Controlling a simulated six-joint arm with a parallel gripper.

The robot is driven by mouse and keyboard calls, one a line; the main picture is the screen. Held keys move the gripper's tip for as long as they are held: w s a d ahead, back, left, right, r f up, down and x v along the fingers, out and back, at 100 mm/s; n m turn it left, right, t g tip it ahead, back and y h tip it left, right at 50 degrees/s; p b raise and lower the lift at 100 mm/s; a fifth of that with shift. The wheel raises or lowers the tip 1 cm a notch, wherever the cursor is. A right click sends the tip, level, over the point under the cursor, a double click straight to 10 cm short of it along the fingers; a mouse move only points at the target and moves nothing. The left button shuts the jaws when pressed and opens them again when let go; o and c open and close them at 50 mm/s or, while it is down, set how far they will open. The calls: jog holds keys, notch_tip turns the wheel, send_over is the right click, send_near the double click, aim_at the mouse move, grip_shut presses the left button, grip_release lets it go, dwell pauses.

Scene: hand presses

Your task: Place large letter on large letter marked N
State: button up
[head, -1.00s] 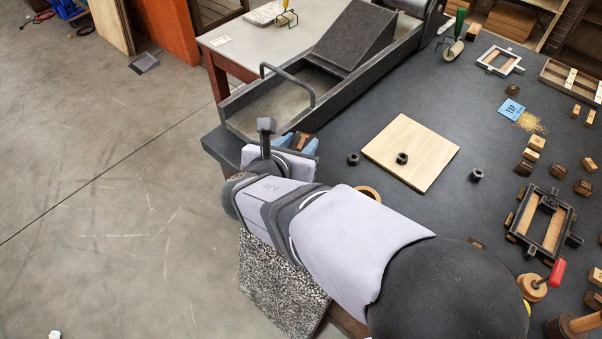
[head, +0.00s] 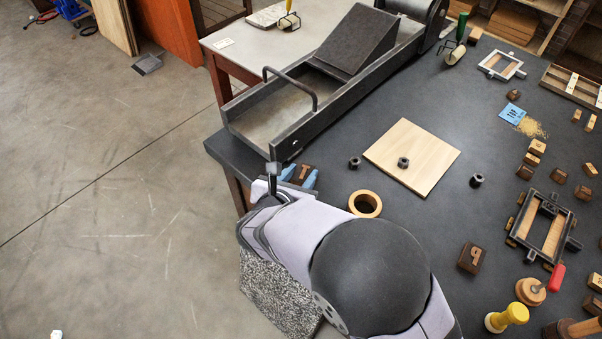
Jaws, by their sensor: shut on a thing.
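My gripper (head: 299,177) is at the near left edge of the dark table, its light blue fingers on either side of a brown block (head: 304,172) with a pale mark like a T. It is shut on this large letter. Another brown large letter (head: 471,257) lies on the table to the right of my arm. Its pale mark is too small to read for certain. I cannot make out which block is marked N.
A pale board (head: 425,165) with a dark ring (head: 403,162) on it lies mid-table. A wooden ring (head: 365,204) is beside my arm. A long press bed (head: 285,112) runs behind my gripper. Small blocks and a metal frame (head: 541,229) crowd the right.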

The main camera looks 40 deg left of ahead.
jog(key=shift+f, duration=0.15)
jog(key=shift+f, duration=0.1)
jog(key=o, duration=1)
jog(key=shift+r, duration=0.3)
jog(key=shift+s+d+r, duration=0.1)
jog(key=shift+s, duration=0.25)
jog(key=b+v, duration=0.2)
jog(key=v, duration=0.9)
jog(key=shift+s, duration=0.15)
